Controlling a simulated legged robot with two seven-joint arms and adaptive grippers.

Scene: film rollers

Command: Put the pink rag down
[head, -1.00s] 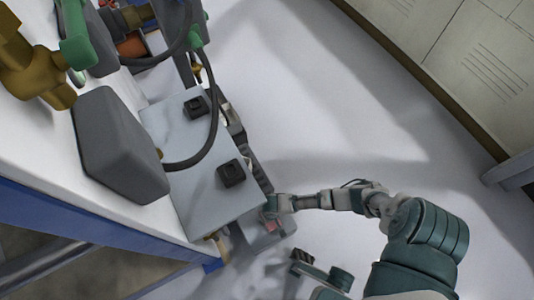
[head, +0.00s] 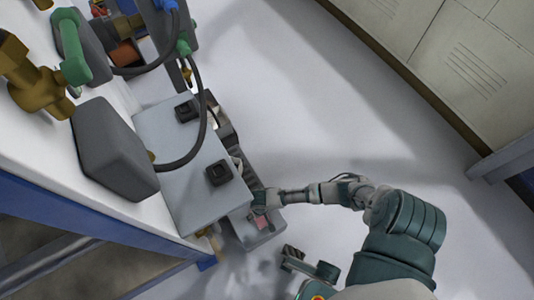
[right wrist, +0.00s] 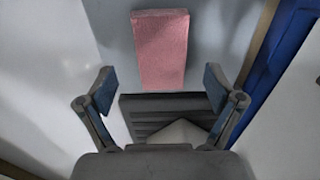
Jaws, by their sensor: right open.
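The pink rag (right wrist: 161,50) lies as a flat, folded-looking rectangle on a grey surface in the right wrist view. In the head view the rag (head: 263,222) is a small pink patch on a grey ledge low beside the machine, partly hidden by my gripper. My right gripper (right wrist: 158,87) is open and empty, its two blue-tipped fingers apart. In the head view my right gripper (head: 259,202) is close to the rag. My left gripper is not in view.
A grey machine box (head: 198,165) with two black switches stands by a white-topped bench (head: 40,155) with a blue frame. A black ribbed part (right wrist: 140,113) lies beneath the fingers. Cream cabinets (head: 455,60) stand at upper right. The floor between is clear.

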